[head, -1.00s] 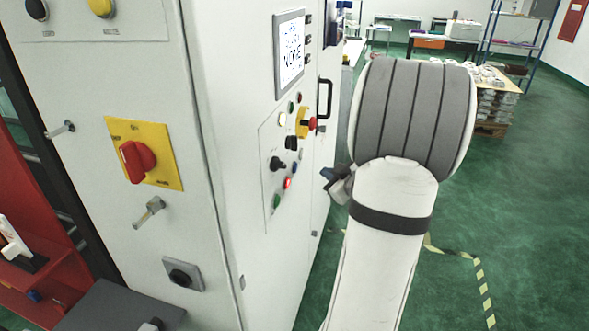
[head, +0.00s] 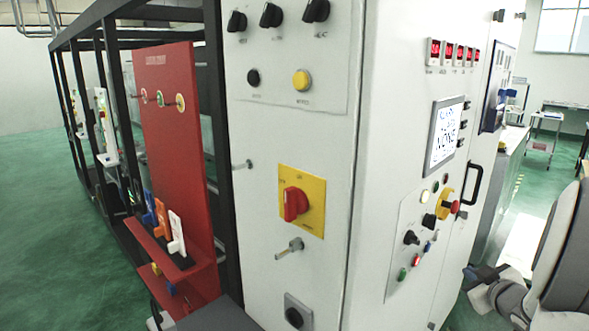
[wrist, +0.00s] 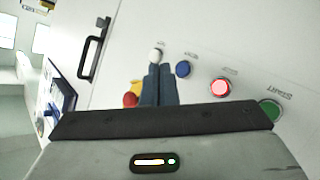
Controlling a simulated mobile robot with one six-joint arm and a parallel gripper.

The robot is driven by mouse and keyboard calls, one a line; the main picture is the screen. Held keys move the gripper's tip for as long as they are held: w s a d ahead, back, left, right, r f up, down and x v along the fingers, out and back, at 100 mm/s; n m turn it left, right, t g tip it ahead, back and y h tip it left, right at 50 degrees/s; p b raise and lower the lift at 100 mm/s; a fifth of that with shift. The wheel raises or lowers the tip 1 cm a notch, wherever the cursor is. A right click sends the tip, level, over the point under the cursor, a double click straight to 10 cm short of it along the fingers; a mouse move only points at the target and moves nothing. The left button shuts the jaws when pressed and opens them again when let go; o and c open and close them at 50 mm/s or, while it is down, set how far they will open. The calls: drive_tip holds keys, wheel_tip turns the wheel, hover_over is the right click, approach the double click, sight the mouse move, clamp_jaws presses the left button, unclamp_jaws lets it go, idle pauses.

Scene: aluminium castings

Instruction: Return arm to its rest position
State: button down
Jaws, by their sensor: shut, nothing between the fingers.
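My arm shows at the lower right edge of the head view, partly cut off by the frame. My gripper (head: 472,276) is at its left end, dark and small, to the right of the control cabinet's button panel (head: 420,228). In the wrist view my gripper's two dark blue fingers (wrist: 158,84) are together, with nothing between them. They point toward the cabinet front. A white button (wrist: 156,55) lies just beyond the tips, and a blue button (wrist: 183,69) is beside them. I cannot tell the exact gap to the panel.
The white cabinet (head: 300,145) fills the middle, with a red switch (head: 293,203), a screen (head: 443,135) and a protruding black handle (head: 474,183). A red emergency stop (head: 455,207) sticks out. A red board (head: 170,130) stands left. Green floor (head: 45,190) is open at far left.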

drive_tip(key=a+r+m+g+h, duration=0.2)
drive_tip(key=a+r+h, duration=0.1)
drive_tip(key=a, duration=0.2)
drive_tip(key=s+a+f+m+g+y, duration=0.1)
drive_tip(key=s+a+g, duration=0.3)
drive_tip(key=s+a, duration=0.5)
drive_tip(key=s+a+f+m+g+y, duration=0.1)
drive_tip(key=s+a+g+y, duration=0.2)
drive_tip(key=s+a, duration=0.6)
drive_tip(key=a+g, duration=0.2)
drive_tip(key=a, duration=0.5)
drive_tip(key=shift+s+a+m, duration=0.25)
drive_tip(key=shift+m, duration=0.05)
